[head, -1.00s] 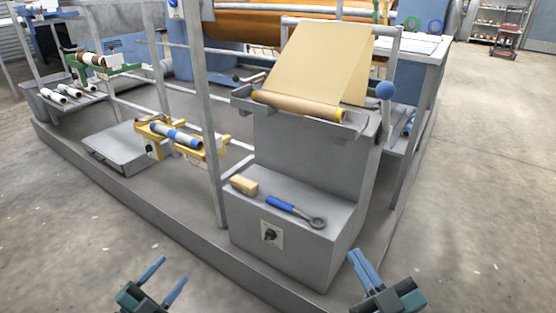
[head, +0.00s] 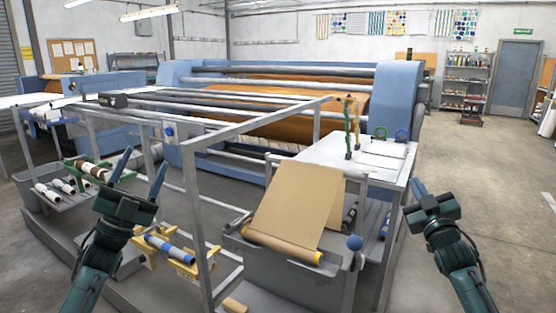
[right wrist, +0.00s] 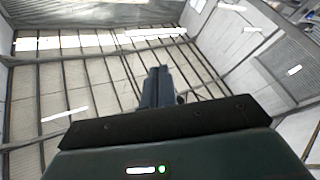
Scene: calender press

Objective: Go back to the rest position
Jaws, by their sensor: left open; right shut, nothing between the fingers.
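My left gripper (head: 141,170) is raised at the left of the head view, fingers pointing up and spread apart, with nothing between them. It stands in front of the machine's frame, and its arm hides part of the base behind it. My right gripper (head: 418,190) is raised at the right of the head view, fingers together and pointing up, beside the white table. In the right wrist view, its closed fingers (right wrist: 158,88) point toward the ceiling and hold nothing.
The blue calender press (head: 400,95) stands behind a grey metal frame (head: 190,200). A white table (head: 350,155) is near my right gripper. Clear concrete floor (head: 520,220) lies at the right.

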